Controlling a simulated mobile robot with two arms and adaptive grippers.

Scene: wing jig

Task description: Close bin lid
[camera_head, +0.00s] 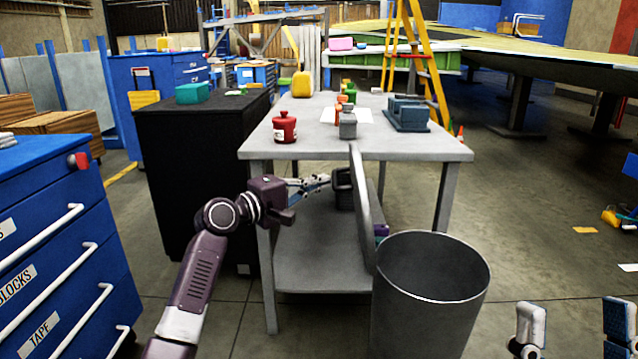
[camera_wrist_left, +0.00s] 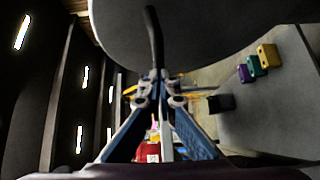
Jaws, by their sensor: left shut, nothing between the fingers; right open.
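The grey bin (camera_head: 428,315) stands on the floor at the right front corner of the workbench, with its top open. Its lid (camera_head: 361,205) stands upright, nearly edge-on, at the bin's left rim. My left gripper (camera_head: 326,181) is shut and empty, to the left of the lid, above the bench's lower shelf. In the left wrist view the lid (camera_wrist_left: 215,28) is a large grey disc ahead of my left gripper (camera_wrist_left: 160,92). A dark bar (camera_wrist_left: 153,35) runs from the top toward the fingertips; I cannot tell whether they touch. My right gripper (camera_head: 572,318) is open at the lower right.
The workbench (camera_head: 430,150) holds a red canister (camera_head: 285,128), a grey canister (camera_head: 347,124) and a blue-grey rack (camera_head: 407,113). A black container (camera_head: 343,188) is on its lower shelf. A blue drawer cabinet (camera_head: 50,250) stands at left. Floor right of the bin is mostly clear.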

